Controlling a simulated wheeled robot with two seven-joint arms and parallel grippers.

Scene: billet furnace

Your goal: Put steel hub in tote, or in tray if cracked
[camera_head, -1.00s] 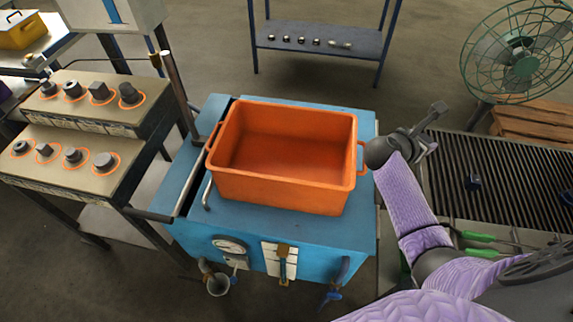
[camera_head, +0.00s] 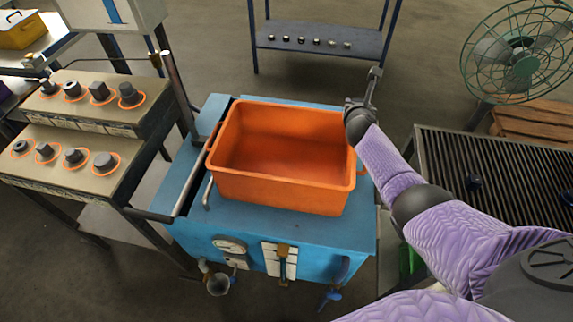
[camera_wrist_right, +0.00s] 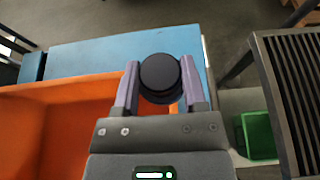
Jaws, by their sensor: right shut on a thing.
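My right gripper (camera_head: 375,78) is beyond the tote's right rear corner in the head view. In the right wrist view it (camera_wrist_right: 160,82) is shut on a dark, round steel hub (camera_wrist_right: 161,73). No crack shows on the hub's visible face; its other sides are hidden. The empty orange tote (camera_head: 275,196) stands on a blue cabinet, and its wall also shows at the left of the right wrist view (camera_wrist_right: 90,88). A green container (camera_wrist_right: 258,135), perhaps the tray, is low at the right. My left gripper is out of view.
The blue cabinet (camera_head: 230,225) has gauges and valves on its front. A stepped stand (camera_head: 85,130) with several metal parts is at the left. A dark slatted bed (camera_head: 515,170) and a fan (camera_head: 520,60) are at the right. A blue shelf (camera_head: 320,40) stands behind.

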